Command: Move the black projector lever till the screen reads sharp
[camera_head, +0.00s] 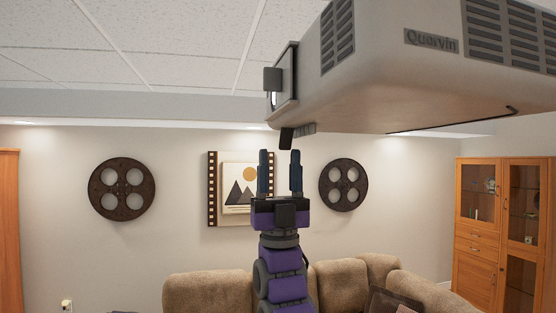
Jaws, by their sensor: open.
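The grey projector (400,70), marked "Quorvin", hangs from the ceiling at the upper right. A small black lever (286,139) sticks down below its front left corner. My gripper (280,158) points straight up under that corner, its two dark fingers open and apart. The projector's screen image is not in view.
A framed mountain picture (236,205) hangs on the back wall between two film reels (122,189). A brown sofa (205,290) stands below, with a wooden glass cabinet (500,225) at the right. The air left of the projector is free.

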